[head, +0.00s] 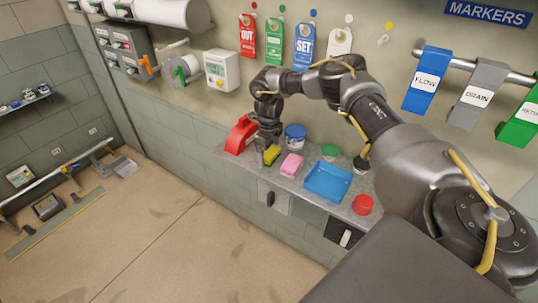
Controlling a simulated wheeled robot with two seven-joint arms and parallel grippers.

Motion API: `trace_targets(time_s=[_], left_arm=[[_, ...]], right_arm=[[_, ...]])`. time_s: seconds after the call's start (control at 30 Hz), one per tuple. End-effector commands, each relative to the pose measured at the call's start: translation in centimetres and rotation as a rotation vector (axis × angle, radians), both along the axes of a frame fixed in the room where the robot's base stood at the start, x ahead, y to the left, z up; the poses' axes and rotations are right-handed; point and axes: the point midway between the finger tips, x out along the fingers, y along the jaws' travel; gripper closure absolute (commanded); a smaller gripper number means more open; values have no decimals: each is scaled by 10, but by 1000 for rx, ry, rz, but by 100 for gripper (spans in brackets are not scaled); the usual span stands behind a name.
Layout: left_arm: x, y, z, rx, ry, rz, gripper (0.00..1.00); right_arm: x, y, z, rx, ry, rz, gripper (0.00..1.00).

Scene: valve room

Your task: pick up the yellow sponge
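The yellow sponge (272,155) is a small block at the left part of the narrow grey wall shelf (312,199). My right arm comes in from the right and bends down to it. My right gripper (263,152) points down right at the sponge, and its fingers hide part of it. The fingers are dark and small here, so I cannot tell whether they are open or shut on the sponge. My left gripper is not in view.
A pink block (292,165) lies just right of the sponge. A red object (240,134) stands left of the gripper and a blue-lidded jar (295,136) behind. A blue tray (328,182), green lid (330,151) and red jar (362,204) stand further right. The floor below is open.

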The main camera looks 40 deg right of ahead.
Motion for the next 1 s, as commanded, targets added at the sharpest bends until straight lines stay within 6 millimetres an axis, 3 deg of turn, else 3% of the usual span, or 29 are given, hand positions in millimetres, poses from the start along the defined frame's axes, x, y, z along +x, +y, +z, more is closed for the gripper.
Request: trace_targets(time_s=[0.03, 0.23, 0.67, 0.8, 1.0], left_arm=[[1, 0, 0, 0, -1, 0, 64], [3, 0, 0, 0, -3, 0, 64], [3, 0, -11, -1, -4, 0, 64], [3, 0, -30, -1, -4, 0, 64], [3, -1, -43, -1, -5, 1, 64]], right_arm=[[0, 0, 0, 0, 0, 0, 17], [0, 0, 0, 0, 0, 0, 43], [1, 0, 9, 1, -4, 0, 45], [2, 3, 31, 3, -8, 3, 45], [4, 44, 81, 0, -8, 8, 45]])
